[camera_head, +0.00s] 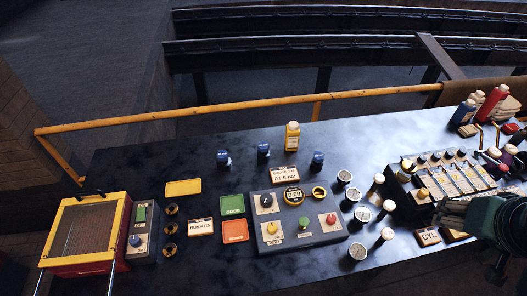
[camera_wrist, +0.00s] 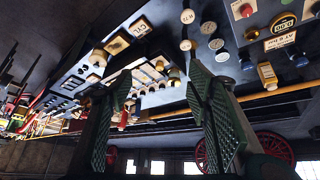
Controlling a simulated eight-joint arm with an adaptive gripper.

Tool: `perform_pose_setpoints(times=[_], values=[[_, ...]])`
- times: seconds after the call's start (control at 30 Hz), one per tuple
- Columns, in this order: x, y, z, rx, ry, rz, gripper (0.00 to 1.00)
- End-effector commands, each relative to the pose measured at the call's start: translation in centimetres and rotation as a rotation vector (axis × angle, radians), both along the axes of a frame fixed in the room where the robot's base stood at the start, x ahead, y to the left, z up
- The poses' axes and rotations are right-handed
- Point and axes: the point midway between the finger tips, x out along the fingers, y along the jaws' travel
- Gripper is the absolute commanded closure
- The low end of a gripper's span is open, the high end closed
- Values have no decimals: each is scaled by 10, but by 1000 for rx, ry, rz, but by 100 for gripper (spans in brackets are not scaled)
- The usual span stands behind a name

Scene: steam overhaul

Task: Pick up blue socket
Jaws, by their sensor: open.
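Three small dark-blue sockets stand toward the back of the dark bench in the head view: a left one (camera_head: 223,158), a middle one (camera_head: 263,152) and a right one (camera_head: 317,160). The right one stands beside the pressure sign; the picture does not show which one the task means. In the wrist view, blue sockets (camera_wrist: 247,62) show small at the upper right. My gripper (camera_wrist: 160,85) is open and empty, its green ridged fingers wide apart. In the head view it is at the far right edge, well away from the sockets and partly cut off.
A yellow bottle (camera_head: 292,136) stands near the right socket. In front are the control panel (camera_head: 299,222), several gauges (camera_head: 358,251), and green and orange trays (camera_head: 235,231). A valve block (camera_head: 455,180) and bottles (camera_head: 491,103) crowd the right. A yellow rail (camera_head: 240,105) runs behind the bench.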

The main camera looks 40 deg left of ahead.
Motion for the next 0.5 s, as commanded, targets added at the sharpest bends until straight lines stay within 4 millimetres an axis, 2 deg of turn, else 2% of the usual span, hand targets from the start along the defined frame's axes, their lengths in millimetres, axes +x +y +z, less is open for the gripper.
perform_pose_setpoints(times=[0.5], values=[[71,71,17,-67,84,222,50]])
